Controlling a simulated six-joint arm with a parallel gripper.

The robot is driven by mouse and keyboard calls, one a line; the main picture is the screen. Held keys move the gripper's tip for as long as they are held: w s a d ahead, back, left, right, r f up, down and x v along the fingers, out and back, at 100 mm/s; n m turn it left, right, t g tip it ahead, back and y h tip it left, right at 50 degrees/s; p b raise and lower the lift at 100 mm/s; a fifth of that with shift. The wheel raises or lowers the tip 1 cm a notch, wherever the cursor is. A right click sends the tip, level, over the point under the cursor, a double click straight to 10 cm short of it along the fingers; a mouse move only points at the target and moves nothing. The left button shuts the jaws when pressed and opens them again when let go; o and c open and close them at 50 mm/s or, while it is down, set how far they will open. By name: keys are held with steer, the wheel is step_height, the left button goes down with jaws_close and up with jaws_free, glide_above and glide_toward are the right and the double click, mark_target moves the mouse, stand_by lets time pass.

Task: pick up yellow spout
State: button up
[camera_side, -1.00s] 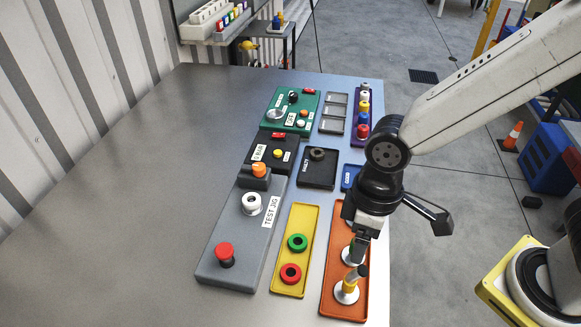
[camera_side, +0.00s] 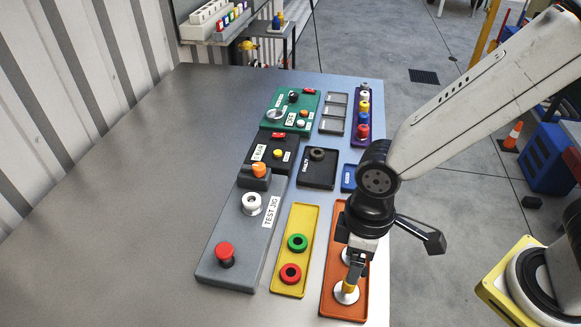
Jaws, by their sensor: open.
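The yellow spout (camera_side: 348,287) stands upright on a round silver base (camera_side: 345,298) at the near end of the orange tray (camera_side: 330,305). My gripper (camera_side: 353,280) is low over the tray, pointing down, with its fingers right at the top of the spout. The jaws are open. The fingers partly cover the spout, and I cannot tell whether they touch it. A second silver-based piece farther up the orange tray is mostly hidden behind my gripper.
A yellow tray (camera_side: 279,280) with a green ring (camera_side: 297,243) and a red ring (camera_side: 290,273) lies just left. The grey test jig (camera_side: 222,278) is beyond it. A black tray (camera_side: 319,178) and blue tray (camera_side: 348,178) lie farther back. The table's left side is clear.

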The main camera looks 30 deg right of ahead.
steer(key=shift+s+a+f, duration=0.15)
steer(key=shift+f, duration=1.15)
steer(key=shift+s+a+f, duration=0.1)
steer(key=shift+f, duration=1.15)
jaws_close()
